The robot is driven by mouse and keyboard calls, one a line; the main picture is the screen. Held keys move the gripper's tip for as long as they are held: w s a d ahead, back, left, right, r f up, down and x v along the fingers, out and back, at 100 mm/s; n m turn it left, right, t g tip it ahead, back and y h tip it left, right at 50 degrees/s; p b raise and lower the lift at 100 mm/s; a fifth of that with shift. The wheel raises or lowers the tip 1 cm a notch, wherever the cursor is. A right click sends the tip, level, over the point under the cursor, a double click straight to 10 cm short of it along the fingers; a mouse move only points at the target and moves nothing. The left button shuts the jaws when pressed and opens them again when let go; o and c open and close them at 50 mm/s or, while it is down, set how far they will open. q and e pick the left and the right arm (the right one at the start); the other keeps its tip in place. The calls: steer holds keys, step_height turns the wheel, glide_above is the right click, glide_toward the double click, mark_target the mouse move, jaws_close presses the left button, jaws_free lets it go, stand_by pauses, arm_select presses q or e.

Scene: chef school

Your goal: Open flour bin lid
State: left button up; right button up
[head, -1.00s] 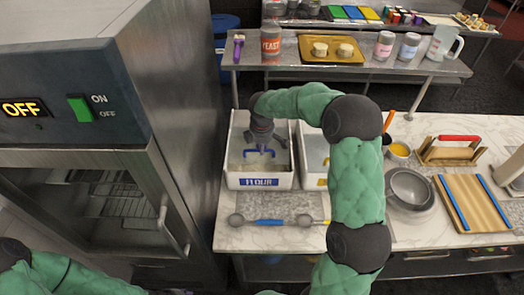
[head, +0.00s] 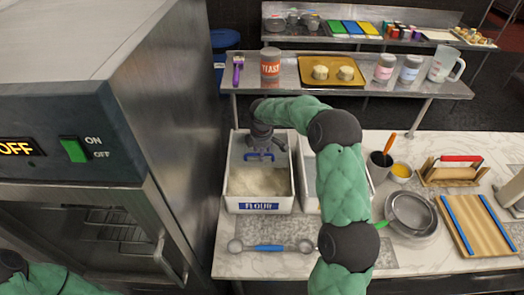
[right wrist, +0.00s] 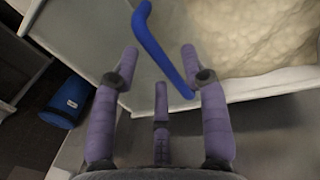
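The white flour bin (head: 258,206), with a blue FLOUR label, stands on the counter beside the steel cabinet. Loose flour (head: 258,182) lies uncovered in its front part; it also shows in the right wrist view (right wrist: 265,40). The lid's blue handle (head: 259,157) is at the back of the bin, and the lid appears tilted up there, partly hidden by my arm. My right gripper (head: 262,143) is at this handle. In the right wrist view the gripper's purple fingers (right wrist: 160,75) are spread, with the blue handle (right wrist: 165,50) running between them. My left gripper is out of view.
A second white bin (head: 308,190) adjoins on the right, partly behind my arm. A double-ended scoop (head: 270,247) lies in front. Metal bowls (head: 410,213) and a striped board (head: 472,225) are to the right. A shelf (head: 310,88) with jars stands behind. The steel cabinet (head: 175,100) is close on the left.

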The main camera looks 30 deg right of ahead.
step_height(320, 180, up, 12)
steer(key=s+a, duration=0.1)
steer(key=s, duration=0.1)
steer(key=shift+a+f, duration=0.15)
stand_by(0.4)
stand_by(0.4)
